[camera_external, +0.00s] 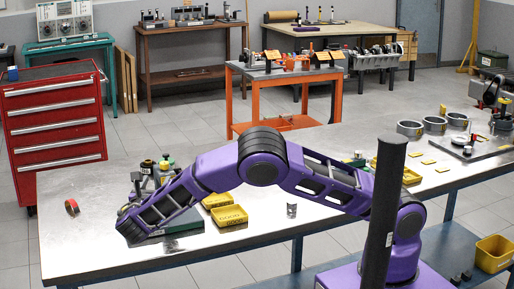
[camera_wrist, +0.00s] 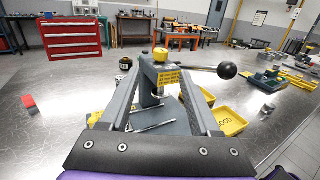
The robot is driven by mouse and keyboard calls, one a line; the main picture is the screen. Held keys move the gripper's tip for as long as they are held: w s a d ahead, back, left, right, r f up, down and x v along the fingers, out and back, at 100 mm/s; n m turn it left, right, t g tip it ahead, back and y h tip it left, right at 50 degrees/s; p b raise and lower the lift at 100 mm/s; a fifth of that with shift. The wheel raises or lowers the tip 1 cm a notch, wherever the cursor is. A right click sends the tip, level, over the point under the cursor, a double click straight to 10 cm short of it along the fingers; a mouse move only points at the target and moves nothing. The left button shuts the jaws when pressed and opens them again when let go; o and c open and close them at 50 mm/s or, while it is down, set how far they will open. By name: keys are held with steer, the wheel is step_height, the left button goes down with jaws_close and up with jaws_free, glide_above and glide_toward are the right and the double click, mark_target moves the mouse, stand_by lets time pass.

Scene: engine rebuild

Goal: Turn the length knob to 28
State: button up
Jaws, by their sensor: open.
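A grey bench device (camera_wrist: 158,85) with a yellow cap (camera_wrist: 161,54) and yellow label plate stands ahead of my gripper. A lever with a black ball (camera_wrist: 227,70) reaches out to its right. A small dark knob (camera_wrist: 125,63) shows at its left; I cannot tell whether this is the length knob, and no scale number is readable. In the external view the device (camera_external: 165,165) is partly hidden behind my forearm. My gripper (camera_wrist: 157,92) is open, its two grey fingers spread in front of the device with nothing visibly held. It also shows in the external view (camera_external: 128,228).
Yellow trays (camera_wrist: 228,120) sit just right of the device on the metal table (camera_external: 90,235). A small metal cylinder (camera_external: 292,210) stands alone to the right. The table's left front is clear.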

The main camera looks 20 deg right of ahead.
mark_target(163, 167)
steer(key=x, duration=1)
steer(key=shift+w+d+r, duration=0.1)
steer(key=shift+w+d, duration=0.05)
steer(key=shift+w, duration=0.1)
jaws_close()
